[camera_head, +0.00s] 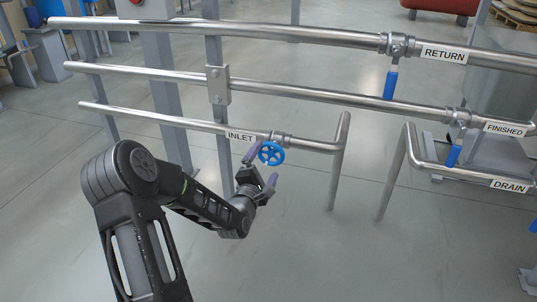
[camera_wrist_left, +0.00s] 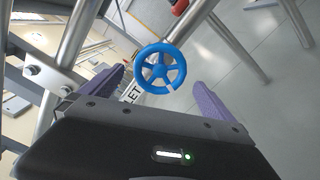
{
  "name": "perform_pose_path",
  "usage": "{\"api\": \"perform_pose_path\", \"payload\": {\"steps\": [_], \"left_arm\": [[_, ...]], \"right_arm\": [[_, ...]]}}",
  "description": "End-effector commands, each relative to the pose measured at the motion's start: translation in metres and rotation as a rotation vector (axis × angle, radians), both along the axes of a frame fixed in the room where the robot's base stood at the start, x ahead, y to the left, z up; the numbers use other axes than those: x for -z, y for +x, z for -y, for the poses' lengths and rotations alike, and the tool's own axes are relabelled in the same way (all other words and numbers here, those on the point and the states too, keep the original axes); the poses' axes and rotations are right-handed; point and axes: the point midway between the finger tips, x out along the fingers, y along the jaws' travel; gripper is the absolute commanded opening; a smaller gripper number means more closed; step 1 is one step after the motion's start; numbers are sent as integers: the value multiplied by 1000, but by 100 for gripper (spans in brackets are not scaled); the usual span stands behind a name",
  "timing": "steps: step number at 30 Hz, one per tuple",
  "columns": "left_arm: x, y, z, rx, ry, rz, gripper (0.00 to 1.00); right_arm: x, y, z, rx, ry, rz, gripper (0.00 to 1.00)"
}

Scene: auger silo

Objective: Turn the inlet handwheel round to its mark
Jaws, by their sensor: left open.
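The blue inlet handwheel (camera_head: 271,153) sits on the lowest pipe, just right of the INLET label (camera_head: 240,136). It also shows in the left wrist view (camera_wrist_left: 160,68), with spokes and a small gap or notch at its lower right rim. My left gripper (camera_head: 262,168) is open, its purple fingers spread to either side of the wheel's line. In the left wrist view the wheel appears between and beyond the fingertips (camera_wrist_left: 157,84), and no contact shows. The mark cannot be made out. My right gripper is not in view.
Above the inlet pipe (camera_head: 180,121) run two more steel pipes, with a RETURN label (camera_head: 444,54) and a FINISHED label (camera_head: 505,129). Blue lever handles (camera_head: 390,84) hang from valves at right. A DRAIN pipe (camera_head: 460,172) stands lower right. Grey posts (camera_head: 217,120) rise behind. Floor in front is clear.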

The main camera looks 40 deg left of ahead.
Motion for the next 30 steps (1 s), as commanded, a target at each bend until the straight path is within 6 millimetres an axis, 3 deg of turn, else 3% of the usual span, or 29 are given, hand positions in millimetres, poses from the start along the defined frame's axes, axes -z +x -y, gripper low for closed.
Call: {"api": "perform_pose_path", "payload": {"steps": [3,8,25,30], "left_arm": [[-2,-17,5,-1,1,-1,100],[-1,-28,10,0,-1,0,100],[0,-28,10,0,4,0,100],[5,-27,11,8,100,-58,100]], "right_arm": [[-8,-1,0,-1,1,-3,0],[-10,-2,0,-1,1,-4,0],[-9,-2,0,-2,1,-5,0],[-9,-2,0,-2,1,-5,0]]}}
